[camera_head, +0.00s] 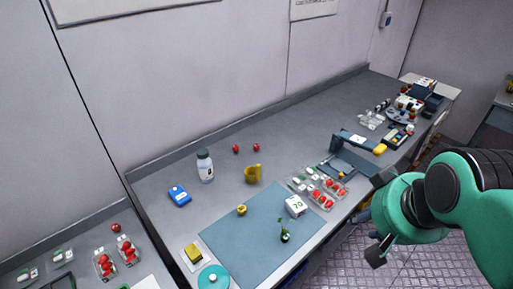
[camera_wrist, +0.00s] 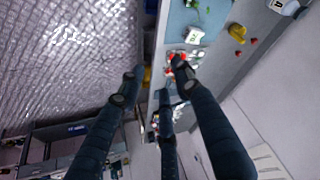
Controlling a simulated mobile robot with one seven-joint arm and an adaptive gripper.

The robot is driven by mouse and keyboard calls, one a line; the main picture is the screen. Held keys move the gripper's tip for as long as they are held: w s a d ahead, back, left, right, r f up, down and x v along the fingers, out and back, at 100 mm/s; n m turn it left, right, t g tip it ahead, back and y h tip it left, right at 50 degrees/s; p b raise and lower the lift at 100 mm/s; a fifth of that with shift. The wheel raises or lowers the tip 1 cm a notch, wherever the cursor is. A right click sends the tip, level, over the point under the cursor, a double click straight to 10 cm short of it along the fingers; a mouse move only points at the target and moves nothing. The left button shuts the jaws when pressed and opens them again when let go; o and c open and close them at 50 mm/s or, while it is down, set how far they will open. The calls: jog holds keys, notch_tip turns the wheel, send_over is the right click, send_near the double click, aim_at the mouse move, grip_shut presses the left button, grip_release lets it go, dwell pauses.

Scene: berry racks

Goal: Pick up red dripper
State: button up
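I cannot make out a red dripper in either view. A yellow cup-like piece with a handle (camera_head: 252,174), perhaps a dripper, stands on the grey counter behind the blue mat; it also shows in the wrist view (camera_wrist: 237,34). My gripper (camera_head: 369,232) is off the counter's front edge at the right of the head view, apart from everything. In the wrist view its dark fingers (camera_wrist: 156,72) are spread with nothing between them.
The blue-grey mat (camera_head: 245,235) holds a white box (camera_head: 295,206) and a small plant (camera_head: 285,237). Clear punnets of red berries (camera_head: 328,190) lie near the front edge. A white bottle (camera_head: 205,166) and blue box (camera_head: 179,195) stand left. The far right end is crowded.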

jog(key=w+a+r+n+g+y+p, duration=0.1)
jog(key=w+a+r+n+p, duration=0.15)
jog(key=w, duration=0.85)
jog(key=w+a+r+n+p, duration=0.1)
jog(key=w+a+n+p, duration=0.2)
jog(key=w, duration=0.8)
jog(key=w+a+r+n+g+y+p, duration=0.15)
jog(key=w+a, duration=0.25)
jog(key=w, duration=0.7)
jog(key=w+a+f+n+p, duration=0.2)
jog(key=w+a+f+p, duration=0.2)
jog(key=w+f, duration=0.7)
jog(key=w+a+f+n+g+y+p, duration=0.1)
jog(key=w+a+f+n+p, duration=0.2)
jog(key=w+a+f, duration=0.5)
jog(key=shift+w+a+f+p, duration=0.2)
jog(key=shift+w+f+p, duration=0.4)
jog(key=shift+w+f, duration=1.8)
jog(key=shift+w+r, duration=0.7)
jog(key=shift+w, duration=0.05)
send_over(256, 148)
jog(key=d, duration=0.3)
jog(key=shift+w+a+f, duration=0.1)
jog(key=shift+w+f, duration=0.05)
jog(key=shift+f, duration=1.8)
jog(key=shift+w+a+f, duration=0.1)
jog(key=shift+f, duration=1.8)
